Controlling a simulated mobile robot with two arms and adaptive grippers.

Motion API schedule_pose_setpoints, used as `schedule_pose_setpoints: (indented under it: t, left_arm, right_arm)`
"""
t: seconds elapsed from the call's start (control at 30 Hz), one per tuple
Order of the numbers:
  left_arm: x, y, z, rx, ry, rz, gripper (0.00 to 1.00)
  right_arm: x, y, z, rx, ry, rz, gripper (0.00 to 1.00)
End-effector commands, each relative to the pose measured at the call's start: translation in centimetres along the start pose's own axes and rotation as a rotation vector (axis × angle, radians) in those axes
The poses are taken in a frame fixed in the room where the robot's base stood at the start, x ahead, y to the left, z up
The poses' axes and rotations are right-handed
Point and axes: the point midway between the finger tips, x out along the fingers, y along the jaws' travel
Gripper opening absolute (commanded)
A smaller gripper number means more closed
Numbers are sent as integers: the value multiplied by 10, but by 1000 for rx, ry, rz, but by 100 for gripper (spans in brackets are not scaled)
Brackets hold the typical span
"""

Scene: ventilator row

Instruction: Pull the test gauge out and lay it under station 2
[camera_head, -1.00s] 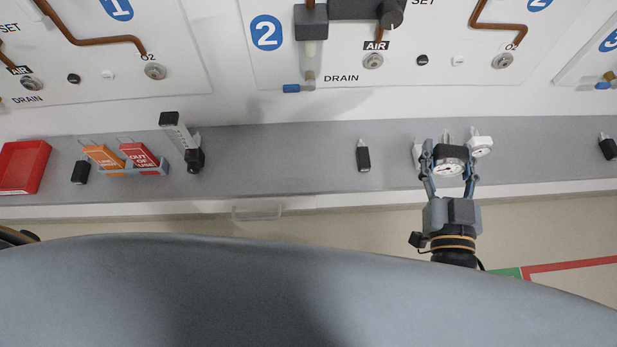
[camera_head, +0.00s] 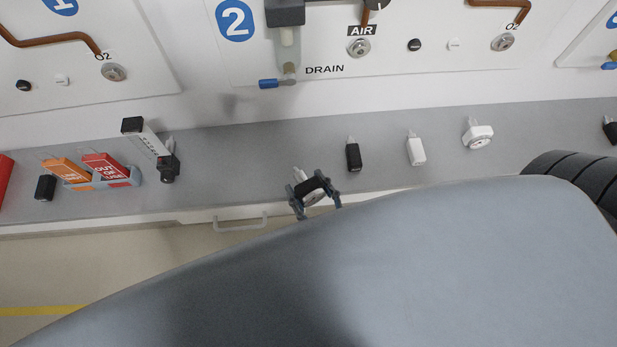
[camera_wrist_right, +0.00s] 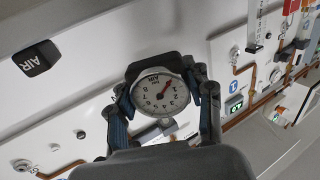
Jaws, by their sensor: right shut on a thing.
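The test gauge (camera_head: 311,190) is a dark, round-dialled gauge with a pale plug end. My right gripper (camera_head: 314,195) is shut on it, at the front edge of the grey shelf below station 2. In the right wrist view the gauge's white dial with a red needle (camera_wrist_right: 160,93) faces the camera between the two fingers (camera_wrist_right: 160,105). Station 2 (camera_head: 236,20) is a white wall panel with a blue number, an AIR outlet (camera_head: 359,48) and a DRAIN label. I cannot tell if the gauge touches the shelf. My left gripper is not in view.
On the grey shelf (camera_head: 235,150) stand a black plug (camera_head: 353,157), a white plug (camera_head: 416,151) and a white gauge (camera_head: 477,134) to the right. A flowmeter (camera_head: 147,140) and a tag holder (camera_head: 133,180) with orange and red tags are left.

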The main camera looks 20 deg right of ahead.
Motion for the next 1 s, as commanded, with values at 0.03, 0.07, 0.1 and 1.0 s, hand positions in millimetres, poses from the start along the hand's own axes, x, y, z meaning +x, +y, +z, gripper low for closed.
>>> schedule_pose_setpoints:
  t: [0.03,0.07,0.1,1.0]
  left_arm:
    - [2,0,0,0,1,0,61]
    - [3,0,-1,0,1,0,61]
    - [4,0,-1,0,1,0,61]
    - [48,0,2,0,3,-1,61]
  right_arm:
    - [3,1,0,0,5,-1,0]
    - [5,2,1,0,6,-1,0]
    - [8,4,2,-1,5,0,0]
    - [90,40,33,0,1,0,0]
